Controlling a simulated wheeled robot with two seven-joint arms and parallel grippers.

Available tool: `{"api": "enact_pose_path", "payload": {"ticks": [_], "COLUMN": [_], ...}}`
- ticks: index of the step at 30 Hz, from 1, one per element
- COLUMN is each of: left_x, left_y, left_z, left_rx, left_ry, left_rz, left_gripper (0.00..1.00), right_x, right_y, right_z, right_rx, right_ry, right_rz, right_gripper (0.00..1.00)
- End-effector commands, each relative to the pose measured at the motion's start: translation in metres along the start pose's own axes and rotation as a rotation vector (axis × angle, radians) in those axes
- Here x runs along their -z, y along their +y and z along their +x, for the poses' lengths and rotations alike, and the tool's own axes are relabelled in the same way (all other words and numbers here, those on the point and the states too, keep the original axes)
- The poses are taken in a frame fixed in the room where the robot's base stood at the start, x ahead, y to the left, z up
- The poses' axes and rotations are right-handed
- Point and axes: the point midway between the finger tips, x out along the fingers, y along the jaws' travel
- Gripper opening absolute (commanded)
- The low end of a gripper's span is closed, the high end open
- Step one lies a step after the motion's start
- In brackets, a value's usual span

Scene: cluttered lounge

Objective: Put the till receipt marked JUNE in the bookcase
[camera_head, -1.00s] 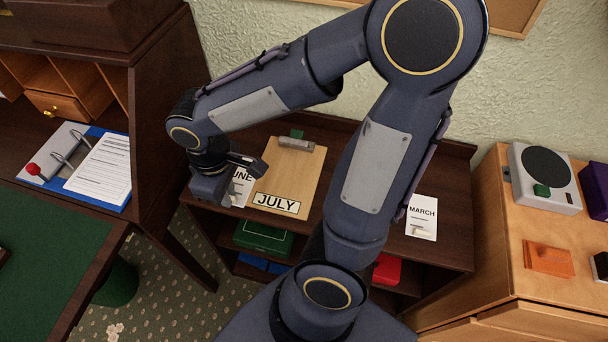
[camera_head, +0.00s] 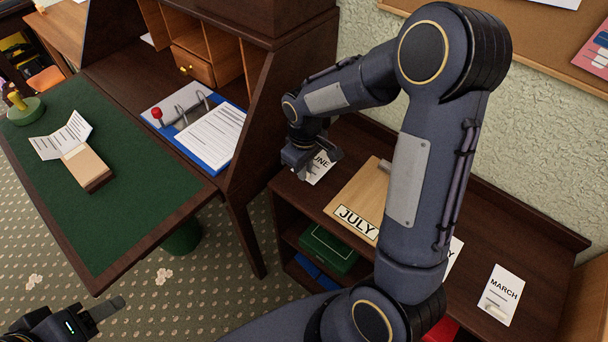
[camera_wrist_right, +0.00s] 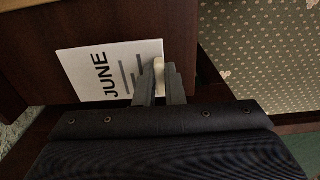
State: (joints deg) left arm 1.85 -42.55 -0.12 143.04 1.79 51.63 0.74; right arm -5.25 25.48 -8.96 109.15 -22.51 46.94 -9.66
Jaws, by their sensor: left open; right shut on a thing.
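The JUNE till receipt (camera_head: 319,168), a white slip with black print, is at the left end of the dark brown bookcase's (camera_head: 487,238) top. My right gripper (camera_head: 313,163) is shut on the receipt's small pale tab, seen in the right wrist view, where the receipt (camera_wrist_right: 98,74) shows its JUNE lettering. I cannot tell whether the receipt touches the top or is just above it. The bookcase's open shelves below hold a green box (camera_head: 328,250) and blue and red things. My left gripper (camera_head: 98,318) is open and empty at the lower left, over the carpet.
A JULY clipboard (camera_head: 358,198), a MARCH slip (camera_head: 501,294) and another slip (camera_head: 454,258) partly behind my right arm lie on the bookcase top. My arm hides part of the shelves.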

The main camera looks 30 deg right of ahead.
Motion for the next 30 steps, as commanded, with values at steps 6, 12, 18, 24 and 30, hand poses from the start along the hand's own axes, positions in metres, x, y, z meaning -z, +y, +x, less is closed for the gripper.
{"api": "enact_pose_path", "payload": {"ticks": [6, 12, 18, 24, 30], "left_x": [0.000, -0.001, -0.001, -0.003, -0.003], "left_y": [0.000, -0.001, -0.001, -0.003, -0.002], "left_z": [0.000, 0.003, 0.003, 0.005, 0.005], "left_rx": [0.000, 0.000, 0.000, 0.000, 0.000], "left_ry": [0.000, 0.000, 0.000, 0.000, 0.000], "left_rz": [0.000, 0.000, 0.000, 0.000, 0.000], "left_gripper": [0.55, 0.55, 0.55, 0.55, 0.55], "right_x": [0.009, 0.010, 0.011, 0.011, 0.011], "right_y": [0.007, 0.008, 0.009, 0.008, 0.008], "right_z": [0.013, 0.040, 0.046, 0.050, 0.049], "right_rx": [0.000, 0.001, -0.001, -0.001, 0.000], "right_ry": [0.000, -0.003, 0.001, 0.001, 0.001], "right_rz": [0.001, 0.001, 0.000, 0.000, 0.000], "right_gripper": [0.00, 0.00, 0.00, 0.00, 0.29]}}
